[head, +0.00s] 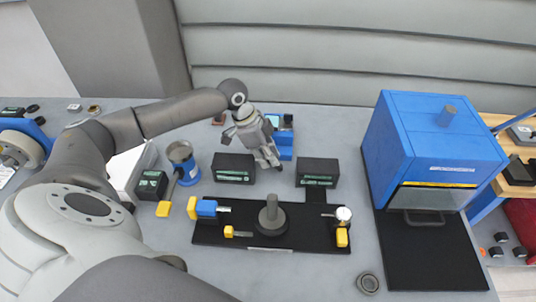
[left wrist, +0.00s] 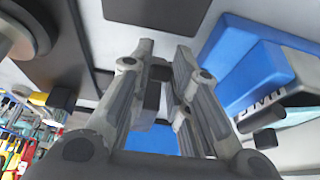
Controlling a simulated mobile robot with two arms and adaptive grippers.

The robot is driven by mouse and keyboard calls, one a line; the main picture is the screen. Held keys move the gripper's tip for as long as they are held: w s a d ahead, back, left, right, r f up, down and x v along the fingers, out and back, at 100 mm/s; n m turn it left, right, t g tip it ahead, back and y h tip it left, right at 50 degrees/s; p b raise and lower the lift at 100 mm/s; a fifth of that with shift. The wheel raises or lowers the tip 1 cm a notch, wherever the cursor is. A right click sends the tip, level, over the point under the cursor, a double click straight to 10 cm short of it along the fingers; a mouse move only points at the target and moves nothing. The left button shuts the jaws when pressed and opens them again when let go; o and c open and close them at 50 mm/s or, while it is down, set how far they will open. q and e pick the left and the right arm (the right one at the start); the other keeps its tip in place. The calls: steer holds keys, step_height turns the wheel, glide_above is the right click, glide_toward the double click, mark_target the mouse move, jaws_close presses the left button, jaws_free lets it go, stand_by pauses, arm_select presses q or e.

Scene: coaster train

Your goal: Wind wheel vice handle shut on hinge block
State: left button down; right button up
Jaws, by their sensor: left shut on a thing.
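The blue vice (head: 286,148) stands at the back middle of the bench, partly hidden behind my left gripper (head: 268,158). A small dark piece, which may be the hinge block, shows at its top, but I cannot make it out. My left gripper points down at the vice's front left side. In the left wrist view, its fingers (left wrist: 166,52) are close together with a dark piece, seemingly the vice handle (left wrist: 152,95), between them. The blue vice body (left wrist: 262,72) lies to their right. The handle is mostly hidden in the head view. My right gripper is out of view.
A black fixture plate (head: 215,236) with clamps and a grey post lies nearer. A blue tin (head: 183,163) is left, a blue cabinet (head: 432,150) right.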

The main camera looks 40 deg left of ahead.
arm_select(q)
steer(key=shift+w+d+r+g+y+p, duration=0.25)
steer(key=shift+g+y+p, duration=0.4)
steer(key=shift+p, duration=1.2)
steer(key=shift+w+d+r+g+y+p, duration=0.1)
steer(key=shift+d+r+g+y+p, duration=0.25)
steer(key=shift+y+p, duration=1.05)
steer(key=shift+w+d+g+p, duration=0.15)
steer(key=shift+g+p, duration=0.25)
steer(key=shift+p, duration=0.7)
steer(key=shift+w+d+f+g+y+p, duration=0.1)
steer(key=shift+d+f+g+y+p, duration=0.15)
steer(key=shift+y+p, duration=0.4)
steer(key=shift+a, duration=0.1)
steer(key=c, duration=1.4)
jaws_free()
steer(key=shift+o, duration=0.2)
